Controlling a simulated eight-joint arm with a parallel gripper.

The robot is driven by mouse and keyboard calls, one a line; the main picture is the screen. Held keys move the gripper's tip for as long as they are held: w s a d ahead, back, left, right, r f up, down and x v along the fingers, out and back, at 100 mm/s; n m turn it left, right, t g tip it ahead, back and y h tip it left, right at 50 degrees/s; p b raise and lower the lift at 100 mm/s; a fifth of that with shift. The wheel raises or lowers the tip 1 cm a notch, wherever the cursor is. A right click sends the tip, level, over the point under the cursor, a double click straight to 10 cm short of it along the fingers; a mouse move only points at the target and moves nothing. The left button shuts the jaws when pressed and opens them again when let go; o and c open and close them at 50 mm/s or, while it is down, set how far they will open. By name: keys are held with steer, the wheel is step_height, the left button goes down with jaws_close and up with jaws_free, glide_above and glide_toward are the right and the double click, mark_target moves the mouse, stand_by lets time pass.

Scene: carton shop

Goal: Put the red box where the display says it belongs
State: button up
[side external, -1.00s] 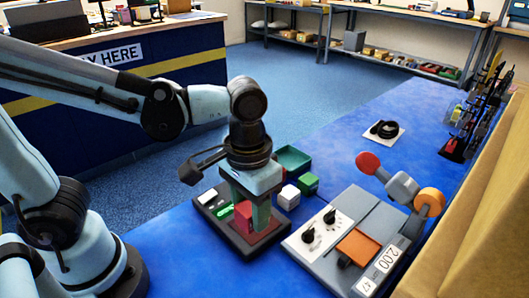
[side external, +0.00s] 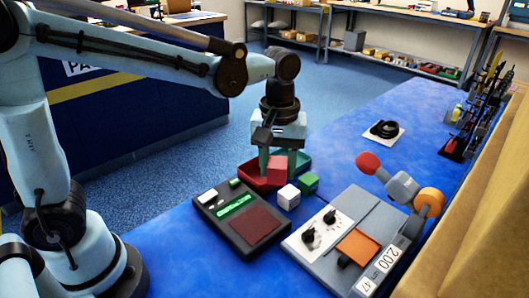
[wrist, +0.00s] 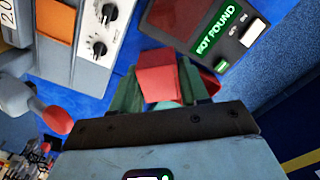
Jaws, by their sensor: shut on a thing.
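The red box (side external: 277,170) is between the greenish fingers of my gripper (side external: 278,167), which is shut on it; it also shows in the wrist view (wrist: 160,78). The box is over or inside a red tray (side external: 248,178) behind the scanner; I cannot tell whether it touches the tray floor. The dark scanner (side external: 214,216) has an empty dark-red pad (side external: 255,224). Its green display (side external: 235,206) reads "NOT FOUND" in the wrist view (wrist: 216,30).
A white cube (side external: 288,197) and a green cube (side external: 308,183) stand close in front of the tray. A grey device (side external: 325,238) with knobs and an orange plate (side external: 358,245) is at the right. The blue table beyond is mostly clear.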

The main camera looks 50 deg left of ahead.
steer(key=shift+n, duration=0.6)
steer(key=w+a+f, duration=0.2)
steer(key=a, duration=0.2)
steer(key=w+a+f, duration=0.2)
steer(key=a+f, duration=0.1)
steer(key=a, duration=0.1)
steer(key=w+a+f, duration=0.2)
steer(key=a, duration=0.2)
steer(key=shift+w+a+f, duration=0.25)
steer(key=shift+w+f, duration=0.05)
steer(key=shift+w, duration=0.1)
steer(key=shift+f, duration=2.05)
steer(key=shift+f, duration=0.1)
steer(key=o, duration=1.2)
